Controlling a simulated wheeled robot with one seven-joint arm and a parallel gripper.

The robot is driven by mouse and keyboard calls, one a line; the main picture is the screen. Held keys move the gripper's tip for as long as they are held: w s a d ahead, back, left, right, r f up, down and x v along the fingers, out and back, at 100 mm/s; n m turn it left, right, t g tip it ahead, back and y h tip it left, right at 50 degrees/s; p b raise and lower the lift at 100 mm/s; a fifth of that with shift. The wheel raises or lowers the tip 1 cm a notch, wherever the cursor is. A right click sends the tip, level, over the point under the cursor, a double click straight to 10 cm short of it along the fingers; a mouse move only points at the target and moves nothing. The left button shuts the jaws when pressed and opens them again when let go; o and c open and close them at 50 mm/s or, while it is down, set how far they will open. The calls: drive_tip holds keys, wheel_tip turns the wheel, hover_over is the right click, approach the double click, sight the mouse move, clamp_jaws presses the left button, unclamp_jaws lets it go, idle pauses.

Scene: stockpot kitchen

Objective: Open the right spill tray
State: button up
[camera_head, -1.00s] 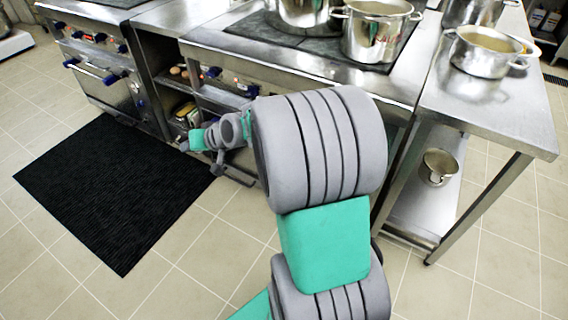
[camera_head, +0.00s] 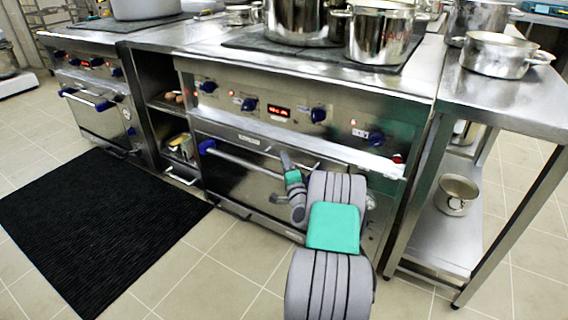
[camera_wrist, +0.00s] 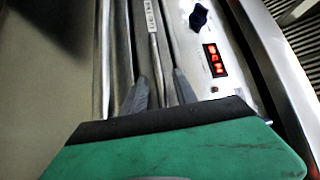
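The right spill tray (camera_head: 228,132) appears as the narrow metal front between the right stove's knob panel and its oven door; it looks shut. In the wrist view, a thin metal bar at the tray front (camera_wrist: 155,48) carries a small white label. My gripper (camera_head: 284,154) is in front of the stove at about tray height. In the wrist view my gripper (camera_wrist: 160,78) has its two grey fingers apart, one on each side of the bar. I cannot tell whether either finger touches it.
The knob panel (camera_head: 265,108) with a red display is just above the tray. The oven door handle (camera_head: 240,160) runs below. A steel side table (camera_head: 505,105) with pots stands right. A black mat (camera_head: 95,230) lies on the floor at left; tiled floor is free in front.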

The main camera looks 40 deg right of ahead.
drive_tip(key=shift+w+d, duration=0.2)
drive_tip(key=shift+w, duration=0.2)
clamp_jaws()
idle(1.2)
